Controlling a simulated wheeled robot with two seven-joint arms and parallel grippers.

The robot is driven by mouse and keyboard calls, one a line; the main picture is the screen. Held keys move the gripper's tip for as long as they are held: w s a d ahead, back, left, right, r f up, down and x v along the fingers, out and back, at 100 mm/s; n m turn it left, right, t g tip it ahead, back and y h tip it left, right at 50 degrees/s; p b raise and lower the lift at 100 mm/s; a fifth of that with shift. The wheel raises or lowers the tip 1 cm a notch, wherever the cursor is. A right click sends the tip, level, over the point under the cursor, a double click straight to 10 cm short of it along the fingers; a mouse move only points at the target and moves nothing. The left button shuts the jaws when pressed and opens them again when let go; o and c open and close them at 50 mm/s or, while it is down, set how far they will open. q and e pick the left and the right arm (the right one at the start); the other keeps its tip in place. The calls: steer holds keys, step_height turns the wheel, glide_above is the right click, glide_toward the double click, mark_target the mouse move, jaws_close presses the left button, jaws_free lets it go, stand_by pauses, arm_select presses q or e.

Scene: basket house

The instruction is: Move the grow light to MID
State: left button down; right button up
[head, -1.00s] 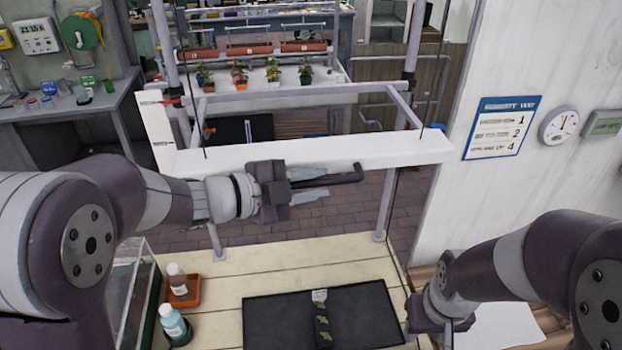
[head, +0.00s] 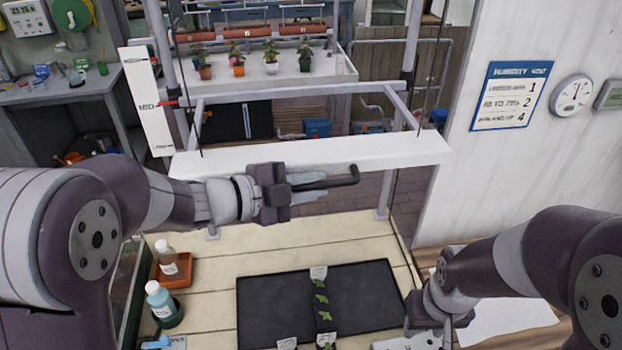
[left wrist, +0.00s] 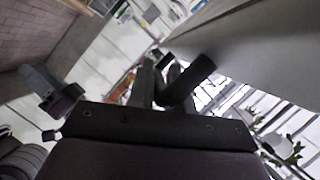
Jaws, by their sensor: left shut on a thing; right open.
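The grow light (head: 320,152) is a long white bar hanging level from thin cords in a grey frame. A dark bent handle (head: 345,178) sticks out in front of it. My left gripper (head: 292,187) is shut on this handle; the left wrist view shows the dark handle (left wrist: 190,82) between the fingers. A white scale board (head: 147,125) stands at the left post with a MID label. A red pointer (head: 168,103) lies about level with MID. My right gripper (head: 425,328) is open and empty at the lower right, partly cut off.
Below the light lies a black tray (head: 270,305) with seedlings on a wooden bench (head: 210,280). Two bottles stand at its left (head: 160,305). Potted plants stand on a shelf (head: 330,78) behind. A white wall with a humidity sign (head: 510,95) is at the right.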

arm_select(q)
steer(key=shift+f, duration=0.4)
arm_select(e)
steer(key=shift+f, duration=0.35)
arm_select(q)
steer(key=c, duration=1.4)
jaws_free()
steer(key=shift+s, duration=0.1)
steer(key=b+v, duration=0.3)
steer(key=v, duration=0.9)
steer(key=shift+a, duration=0.35)
arm_select(e)
step_height(320, 180, down, 3)
steer(key=shift+f, duration=0.1)
